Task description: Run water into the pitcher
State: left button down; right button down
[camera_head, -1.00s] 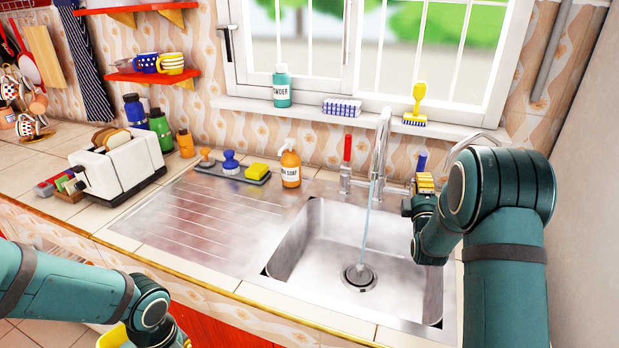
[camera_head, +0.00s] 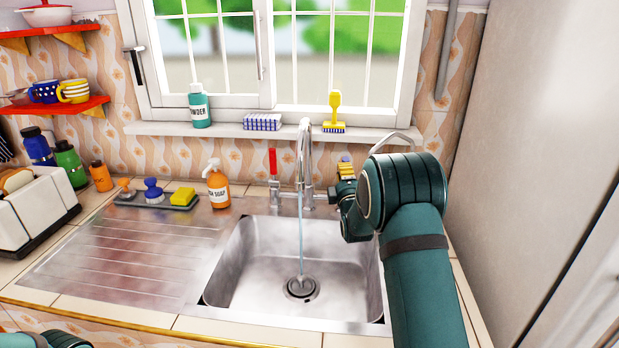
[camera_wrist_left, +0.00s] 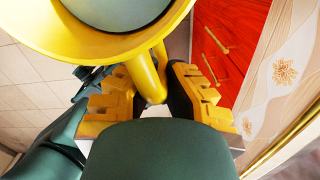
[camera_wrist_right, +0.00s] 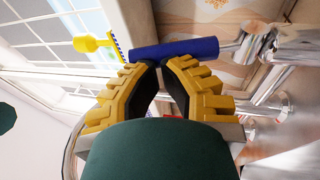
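The tap (camera_head: 304,150) stands behind the sink (camera_head: 250,262), and a thin stream of water (camera_head: 301,235) falls from it to the drain. It has a red handle (camera_head: 273,163) on the left and a blue handle (camera_wrist_right: 180,48), clear in the right wrist view. My right gripper (camera_head: 345,168) is beside the tap; in the right wrist view its fingertips (camera_wrist_right: 160,64) are together against or just behind the blue handle. The yellow pitcher (camera_wrist_left: 95,42) shows only in the left wrist view, its handle (camera_wrist_left: 150,78) between the fingers of my left gripper (camera_wrist_left: 150,95).
A soap bottle (camera_head: 218,185) and a tray with a yellow sponge (camera_head: 182,196) stand left of the tap. A ribbed drainboard (camera_head: 130,255) lies left of the sink. The toaster (camera_head: 35,210) is farther left. A pale wall (camera_head: 540,130) closes the right side.

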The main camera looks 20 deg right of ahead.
pick_arm(q)
notch_tip(320, 180, up, 3)
jog(key=shift+f+p, duration=0.1)
jog(key=shift+p, duration=1.05)
jog(key=shift+r, duration=0.2)
jog(key=shift+f, duration=0.25)
pick_arm(e)
jog(key=shift+w+d+r+m+g+y, duration=0.15)
jog(key=shift+w+d+r+g+y, duration=0.1)
jog(key=shift+w+r+g, duration=0.25)
jog(key=shift+w+d+r+m+g+y, duration=0.15)
jog(key=shift+w+d+r+g, duration=0.1)
jog(key=shift+g, duration=0.35)
pick_arm(q)
jog(key=shift+r+p, duration=0.35)
jog(key=shift+r, duration=0.05)
pick_arm(e)
jog(key=shift+w+d+g, duration=0.15)
jog(key=shift+w+g, duration=0.15)
jog(key=shift+w, duration=0.05)
pick_arm(q)
jog(key=shift+f, duration=0.1)
pick_arm(e)
jog(key=shift+s+f, duration=0.1)
jog(key=shift+f, duration=0.05)
